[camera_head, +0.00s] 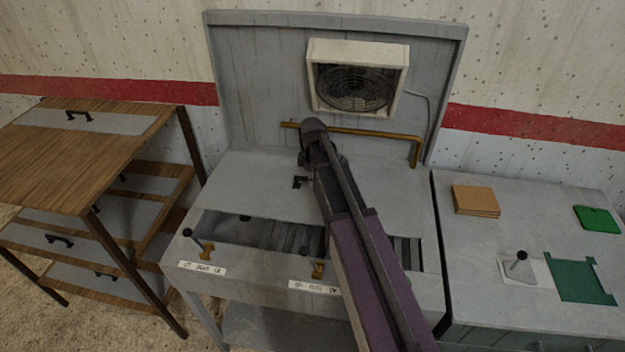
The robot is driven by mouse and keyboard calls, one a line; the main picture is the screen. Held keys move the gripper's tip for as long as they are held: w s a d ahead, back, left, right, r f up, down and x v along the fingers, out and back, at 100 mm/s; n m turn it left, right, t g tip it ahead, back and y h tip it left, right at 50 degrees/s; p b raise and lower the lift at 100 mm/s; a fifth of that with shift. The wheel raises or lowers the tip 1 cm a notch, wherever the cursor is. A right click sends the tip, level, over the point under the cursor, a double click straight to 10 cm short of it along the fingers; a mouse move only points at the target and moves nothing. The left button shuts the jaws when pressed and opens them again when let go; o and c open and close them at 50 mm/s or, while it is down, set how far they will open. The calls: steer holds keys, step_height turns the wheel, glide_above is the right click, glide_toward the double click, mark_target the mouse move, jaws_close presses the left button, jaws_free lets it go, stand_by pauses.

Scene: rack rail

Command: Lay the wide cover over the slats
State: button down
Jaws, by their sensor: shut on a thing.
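The wide cover (252,184) appears as a flat grey plate over the rear part of the grey bench, with a small dark handle (300,182) on it. The slats (283,236) show as grey bars in a recess in front of the plate's front edge, and again right of my arm. My gripper (303,160) is at the far end of my arm, over the plate and close to the handle. It is shut on the cover, though my arm hides most of the grip. I cannot tell whether the plate rests or is held slightly up.
An upright back panel (255,80) with a boxed fan (355,88) and a brass pipe (375,134) stands behind. A black-knobbed lever (198,240) is at the recess's left front. A grey cabinet (480,290) stands right, a wooden drawer unit (75,155) left.

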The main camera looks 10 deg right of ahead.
steer(key=shift+f+b, duration=4)
steer(key=shift+f, duration=0.2)
steer(key=shift+f+b, duration=0.4)
steer(key=c, duration=0.6)
jaws_free()
steer(key=shift+r, duration=0.2)
